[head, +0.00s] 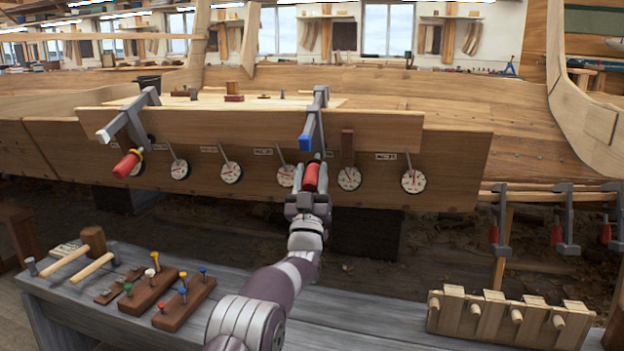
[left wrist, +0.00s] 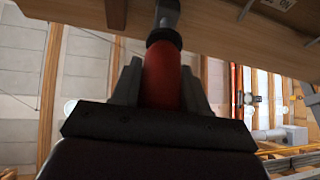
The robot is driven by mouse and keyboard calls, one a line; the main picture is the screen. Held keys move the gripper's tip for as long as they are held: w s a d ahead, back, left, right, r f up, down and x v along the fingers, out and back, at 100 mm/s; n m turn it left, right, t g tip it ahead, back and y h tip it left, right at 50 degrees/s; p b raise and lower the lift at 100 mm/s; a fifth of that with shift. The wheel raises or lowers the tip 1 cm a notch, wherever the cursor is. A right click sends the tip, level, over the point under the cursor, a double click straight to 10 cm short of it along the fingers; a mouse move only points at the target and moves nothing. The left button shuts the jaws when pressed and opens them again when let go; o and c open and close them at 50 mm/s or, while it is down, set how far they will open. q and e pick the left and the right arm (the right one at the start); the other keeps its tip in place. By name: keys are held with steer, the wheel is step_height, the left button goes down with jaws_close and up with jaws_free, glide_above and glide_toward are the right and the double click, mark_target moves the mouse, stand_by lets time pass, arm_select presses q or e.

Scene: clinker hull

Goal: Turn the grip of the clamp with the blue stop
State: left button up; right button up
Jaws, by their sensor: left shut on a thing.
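A second clamp, with a white stop (head: 103,136) and a red grip (head: 127,164), sits on the plank to the left. My right gripper is not in view.
Several round dials (head: 231,172) hang along the plank on both sides of my left gripper. A grey bench (head: 350,318) below holds a mallet (head: 92,240), blocks with coloured pegs (head: 150,290) and a wooden rack (head: 510,318). More clamps (head: 565,235) hang at the right.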

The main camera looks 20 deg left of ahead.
arm_select(q)
steer(key=shift+r+n, duration=0.1)
steer(key=shift+n, duration=0.2)
steer(key=o, duration=1)
steer(key=shift+c, duration=0.2)
steer(key=p+v, duration=0.2)
steer(key=v, duration=1)
steer(key=shift+s+f+p, duration=0.25)
steer(key=shift+f+p, duration=0.05)
steer(key=shift+d, duration=0.1)
